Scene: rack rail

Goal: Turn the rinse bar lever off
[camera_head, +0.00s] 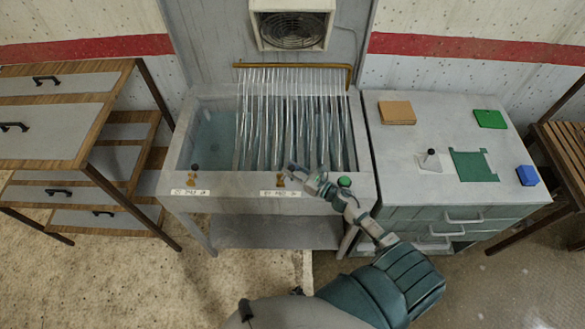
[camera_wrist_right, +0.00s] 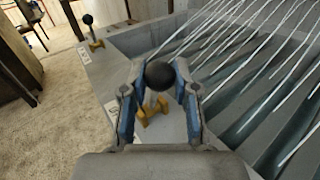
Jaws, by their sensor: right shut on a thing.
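The rinse bar (camera_head: 352,80) is a brass pipe at the back of a grey sink (camera_head: 180,150). Many thin water streams (camera_head: 262,120) run down from it. A lever with a yellow base (camera_head: 280,181) stands on the sink's front ledge above a white label too small to read. My right gripper (camera_head: 290,170) is at this lever. In the right wrist view its fingers (camera_wrist_right: 158,88) are shut on the lever's black ball knob (camera_wrist_right: 160,75), with the yellow base (camera_wrist_right: 152,110) below. My left gripper is not in view.
A second black-knobbed lever (camera_head: 195,173) stands at the ledge's left end. A green button (camera_head: 344,182) is at the right, close to my right wrist. A right-hand cabinet (camera_head: 410,150) carries a brown block, green pieces and a blue block. Wooden drawers (camera_head: 60,120) stand left.

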